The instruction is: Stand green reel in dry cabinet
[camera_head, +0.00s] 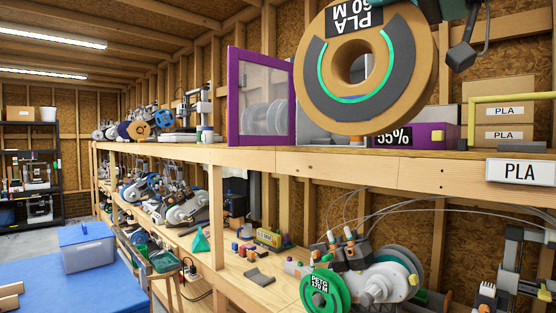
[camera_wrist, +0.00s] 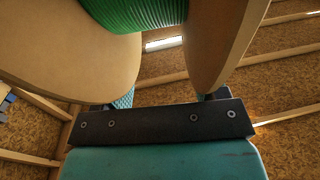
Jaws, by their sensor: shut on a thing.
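A reel with tan flanges (camera_head: 418,75), a grey and green ring and a "PLA 60 M" label hangs upright, large and close in the head view. In the wrist view its green winding (camera_wrist: 140,12) shows between two tan flanges. My gripper (camera_wrist: 167,97) is shut on this reel at its rim; the exact finger contact is partly hidden. The dry cabinet has a purple frame (camera_head: 291,98) and a purple lower panel (camera_head: 440,136) reading "55%". Its clear-paned door (camera_head: 240,92) stands open at the left. Pale reels show through the pane. The held reel hides much of the cabinet opening.
The cabinet stands on a wooden shelf (camera_head: 345,165). "PLA" boxes (camera_head: 503,112) and a yellow rail (camera_head: 515,97) are at the right. Another green reel marked "PETG" (camera_head: 325,290) and printers are on the lower bench. A blue-lidded bin (camera_head: 87,246) stands at lower left.

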